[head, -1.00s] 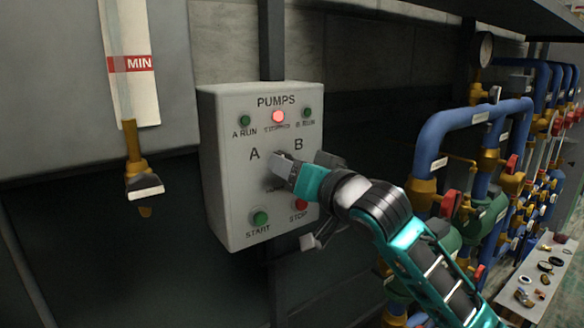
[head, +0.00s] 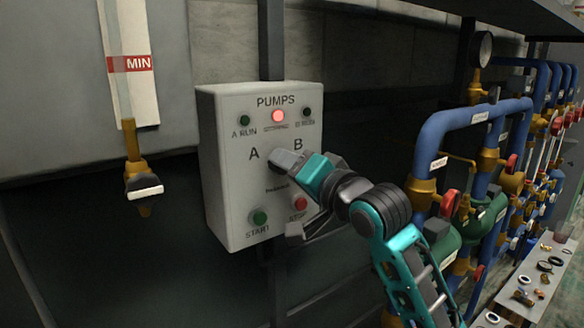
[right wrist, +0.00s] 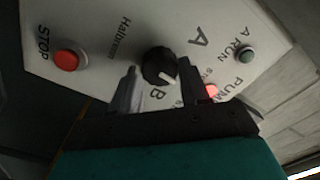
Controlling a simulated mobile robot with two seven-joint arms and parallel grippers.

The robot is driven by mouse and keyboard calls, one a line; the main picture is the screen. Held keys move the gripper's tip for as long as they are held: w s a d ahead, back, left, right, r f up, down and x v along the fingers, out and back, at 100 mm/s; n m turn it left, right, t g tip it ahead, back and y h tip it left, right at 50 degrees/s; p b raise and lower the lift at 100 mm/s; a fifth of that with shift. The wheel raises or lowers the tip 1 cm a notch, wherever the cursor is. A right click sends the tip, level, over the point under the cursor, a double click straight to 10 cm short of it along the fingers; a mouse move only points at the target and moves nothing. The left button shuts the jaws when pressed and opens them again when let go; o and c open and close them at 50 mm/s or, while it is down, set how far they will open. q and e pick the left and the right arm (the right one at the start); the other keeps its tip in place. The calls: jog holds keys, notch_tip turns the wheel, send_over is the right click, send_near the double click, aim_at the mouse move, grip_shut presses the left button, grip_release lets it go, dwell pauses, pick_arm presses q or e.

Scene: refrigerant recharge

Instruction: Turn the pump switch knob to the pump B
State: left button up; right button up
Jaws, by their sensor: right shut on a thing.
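The pump switch knob (right wrist: 158,66) is black and round with a white mark, on the front of the grey PUMPS box (head: 232,190). In the right wrist view the knob is at the fingertips, and its white mark points between the panel's top and the letter B, closer to B. My right gripper (head: 284,162) is shut on the knob, and its fingers (right wrist: 158,88) stand on either side of it. In the head view the gripper hides the knob. The letters A (head: 254,153) and B (head: 298,144) are visible above it. My left gripper is not in view.
The middle lamp (head: 278,115) glows red; the A RUN (head: 245,120) and B RUN (head: 307,113) lamps look dark. The green START button (head: 259,218) and red STOP button (head: 300,203) are below the knob. Blue pipes (head: 440,130) with red valves stand at the right.

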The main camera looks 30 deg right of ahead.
jog(key=m, duration=0.3)
jog(key=shift+r+m, duration=0.1)
jog(key=shift+m, duration=0.3)
jog(key=m, duration=0.3)
jog(key=o, duration=0.8)
jog(key=shift+m, duration=0.3)
jog(key=shift+c, duration=0.2)
jog(key=o, duration=0.3)
jog(key=shift+w, duration=0.15)
jog(key=s+d, duration=0.1)
jog(key=s, duration=0.6)
